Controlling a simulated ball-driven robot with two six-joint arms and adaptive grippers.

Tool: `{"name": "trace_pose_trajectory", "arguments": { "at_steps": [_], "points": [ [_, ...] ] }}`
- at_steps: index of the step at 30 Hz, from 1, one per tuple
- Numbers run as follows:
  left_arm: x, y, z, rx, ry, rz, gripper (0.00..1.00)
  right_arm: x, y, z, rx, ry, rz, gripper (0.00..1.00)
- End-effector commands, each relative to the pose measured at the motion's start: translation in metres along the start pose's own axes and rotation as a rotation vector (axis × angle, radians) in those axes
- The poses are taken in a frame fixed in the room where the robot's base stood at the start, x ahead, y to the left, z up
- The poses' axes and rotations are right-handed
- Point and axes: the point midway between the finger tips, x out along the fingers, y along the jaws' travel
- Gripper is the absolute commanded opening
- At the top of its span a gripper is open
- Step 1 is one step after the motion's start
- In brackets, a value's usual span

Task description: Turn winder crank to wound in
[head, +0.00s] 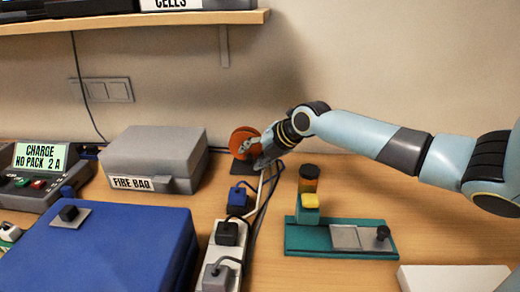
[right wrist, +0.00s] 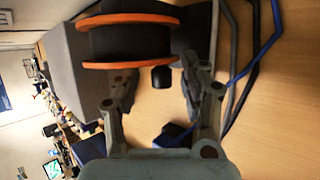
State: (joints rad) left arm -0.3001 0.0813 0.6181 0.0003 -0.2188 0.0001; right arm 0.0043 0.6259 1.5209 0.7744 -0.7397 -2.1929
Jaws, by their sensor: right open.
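The winder (head: 243,141) is an orange-rimmed reel on a dark base at the back of the table, near the wall. In the right wrist view the winder (right wrist: 130,67) shows two orange rims around a black drum. A small black knob (right wrist: 162,77), which looks like the crank handle, sticks out from it toward me. My right gripper (head: 259,158) is at the winder, partly covering it in the head view. In the right wrist view my right gripper (right wrist: 158,88) is open, with its fingers on either side of the knob and apart from it. My left gripper is out of view.
A grey fire bag box (head: 155,152) stands left of the winder, and a blue case (head: 110,250) is in front. A power strip (head: 222,255) with plugs and cables runs toward the winder. A teal fixture (head: 340,238) stands right; the table is clear behind it.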

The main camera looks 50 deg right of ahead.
Motion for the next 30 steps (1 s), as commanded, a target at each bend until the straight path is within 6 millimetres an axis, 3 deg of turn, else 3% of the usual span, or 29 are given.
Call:
{"name": "trace_pose_trajectory", "arguments": {
  "at_steps": [15, 21, 30],
  "points": [
    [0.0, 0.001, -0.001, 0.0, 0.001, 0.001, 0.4, -0.096, -0.002, 0.002, -0.01, -0.003, -0.006, 0.44],
    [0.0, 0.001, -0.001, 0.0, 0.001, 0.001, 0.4, -0.111, -0.001, 0.001, -0.006, -0.003, -0.002, 0.44],
    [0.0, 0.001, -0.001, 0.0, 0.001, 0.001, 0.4, -0.116, 0.001, -0.001, -0.002, 0.002, 0.003, 0.44]
  ]
}}
